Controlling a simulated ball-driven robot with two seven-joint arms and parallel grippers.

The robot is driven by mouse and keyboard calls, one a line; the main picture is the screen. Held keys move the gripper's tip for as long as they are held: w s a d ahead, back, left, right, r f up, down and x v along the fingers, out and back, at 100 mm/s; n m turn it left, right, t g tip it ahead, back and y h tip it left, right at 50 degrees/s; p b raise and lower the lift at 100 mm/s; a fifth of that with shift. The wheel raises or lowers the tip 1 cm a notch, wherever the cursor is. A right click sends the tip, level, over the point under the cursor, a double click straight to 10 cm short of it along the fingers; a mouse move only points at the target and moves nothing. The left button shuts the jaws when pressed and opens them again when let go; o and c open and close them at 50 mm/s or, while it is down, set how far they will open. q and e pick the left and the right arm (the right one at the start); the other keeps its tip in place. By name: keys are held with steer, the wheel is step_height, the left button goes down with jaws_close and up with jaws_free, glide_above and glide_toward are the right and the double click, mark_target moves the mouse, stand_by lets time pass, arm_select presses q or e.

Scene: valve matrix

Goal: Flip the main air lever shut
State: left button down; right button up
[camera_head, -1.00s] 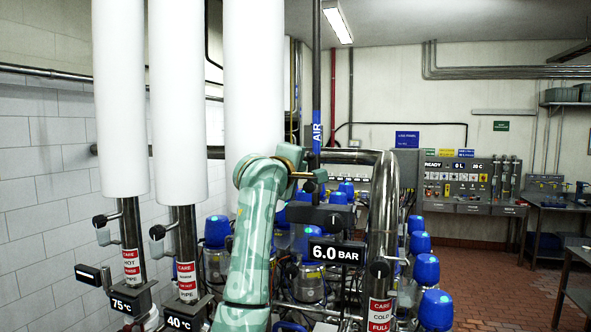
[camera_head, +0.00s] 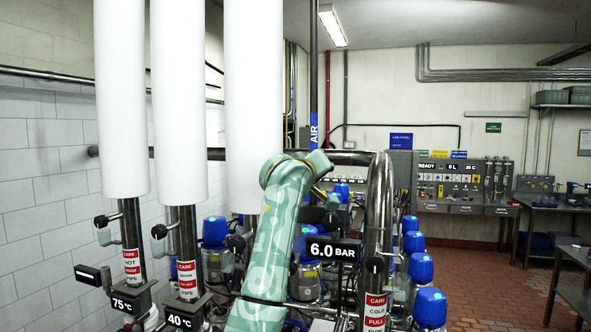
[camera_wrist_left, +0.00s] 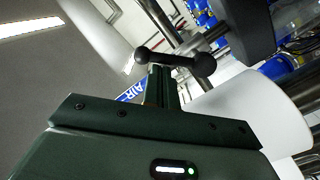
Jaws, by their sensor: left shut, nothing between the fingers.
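The main air pipe with its blue AIR label (camera_head: 314,131) stands upright behind my left wrist in the head view. The black 6.0 BAR display (camera_head: 332,251) is to the right of my left forearm. In the left wrist view, a dark lever with round ball ends (camera_wrist_left: 204,65) crosses just beyond my left gripper (camera_wrist_left: 163,82). The gripper is shut and empty, its fingers close to the lever; I cannot tell whether they touch. Part of the AIR label (camera_wrist_left: 131,92) shows beside the fingers. In the head view my own wrist hides the fingers and most of the lever.
A thick curved steel pipe (camera_head: 381,190) stands right of my left arm. White-clad pipes (camera_head: 178,100) stand to the left. Blue-capped valves (camera_head: 414,242) crowd around and below. The brick floor (camera_head: 490,290) at the right is open.

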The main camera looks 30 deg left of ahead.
arm_select(q)
steer(key=f+m, duration=0.1)
steer(key=m, duration=0.1)
steer(key=d+m, duration=0.1)
steer(key=m, duration=0.1)
steer(key=d+f+m, duration=0.1)
steer(key=m, duration=0.1)
steer(key=shift+w+d+f, duration=0.2)
steer(key=shift+w+f, duration=0.1)
steer(key=shift+f, duration=0.15)
stand_by(0.5)
